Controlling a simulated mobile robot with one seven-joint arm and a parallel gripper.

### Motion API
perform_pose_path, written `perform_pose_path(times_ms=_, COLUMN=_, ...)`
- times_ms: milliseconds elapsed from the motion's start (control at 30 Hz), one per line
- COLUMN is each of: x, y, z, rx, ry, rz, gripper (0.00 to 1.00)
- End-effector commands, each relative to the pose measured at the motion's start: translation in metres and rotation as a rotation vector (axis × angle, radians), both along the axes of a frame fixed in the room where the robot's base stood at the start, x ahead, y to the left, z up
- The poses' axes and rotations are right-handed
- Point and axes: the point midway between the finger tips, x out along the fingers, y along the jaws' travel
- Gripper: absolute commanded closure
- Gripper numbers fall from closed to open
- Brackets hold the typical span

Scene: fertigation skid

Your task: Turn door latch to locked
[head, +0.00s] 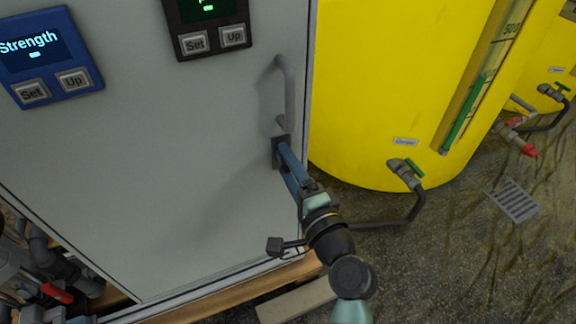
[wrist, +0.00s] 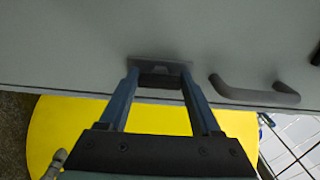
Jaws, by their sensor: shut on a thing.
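The grey cabinet door (head: 180,150) fills the left and middle of the head view. The door latch (head: 276,153) is a small dark plate near the door's right edge, below the bar handle. In the wrist view the latch (wrist: 160,66) shows a grey plate with a dark piece between my fingers. My gripper (head: 284,150) reaches it from the lower right, its blue fingers shut on the latch. In the wrist view the two fingers of my gripper (wrist: 160,82) stand on either side of the dark piece. The fingers hide part of the latch in the head view.
The grey bar handle (head: 288,92) sits just above the latch. A blue panel (head: 45,55) and a dark panel (head: 208,25) with buttons are on the door. A yellow tank (head: 390,90) with a valve stands close at right. Wooden boards lie below the cabinet.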

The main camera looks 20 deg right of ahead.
Motion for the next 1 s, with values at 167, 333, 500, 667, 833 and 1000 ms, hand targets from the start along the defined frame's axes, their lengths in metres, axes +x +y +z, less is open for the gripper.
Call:
perform_pose_path(times_ms=167, x=0.0, y=0.0, z=0.0, rx=-0.006, ry=0.001, rz=-0.001, gripper=0.91)
perform_pose_path(times_ms=333, x=0.0, y=0.0, z=0.0, rx=-0.005, ry=0.001, rz=-0.001, gripper=0.24)
perform_pose_path(times_ms=500, x=0.0, y=0.0, z=0.0, rx=-0.004, ry=0.001, rz=0.0, gripper=0.05)
perform_pose_path(times_ms=667, x=0.0, y=0.0, z=0.0, rx=-0.003, ry=0.001, rz=0.0, gripper=0.05)
perform_pose_path(times_ms=833, x=-0.006, y=-0.001, z=0.0, rx=-0.002, ry=0.002, rz=-0.001, gripper=0.05)
perform_pose_path(times_ms=1000, x=-0.031, y=-0.001, z=0.001, rx=-0.001, ry=0.004, rz=-0.002, gripper=0.05)
